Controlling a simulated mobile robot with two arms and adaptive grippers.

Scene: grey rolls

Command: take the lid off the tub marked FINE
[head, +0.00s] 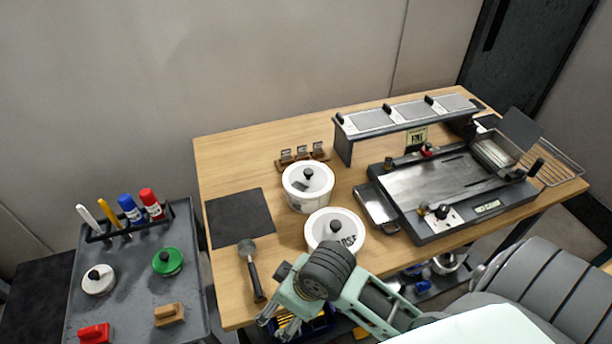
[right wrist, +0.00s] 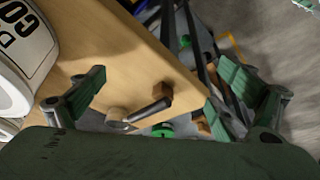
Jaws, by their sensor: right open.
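Two white lidded tubs stand on the wooden table. The front tub (head: 347,246) shows letters ending in "RSE", and a white tub at the left of the right wrist view (right wrist: 20,62) shows "CO". The back tub (head: 306,203) has a mark on its side too small to read; I cannot confirm that it says FINE. Its white lid (head: 296,176) with a dark knob is on. My right gripper (head: 279,322) is open and empty at the table's front edge, left of and nearer than the front tub. Its spread green-padded fingers show in the right wrist view (right wrist: 168,92). My left gripper is not in view.
A scoop (head: 255,272) lies left of the front tub, near a dark mat (head: 238,217). A small rack (head: 301,155) stands behind the back tub. A large metal machine (head: 440,190) fills the right. A grey cart (head: 130,300) with markers and knobbed pieces stands left.

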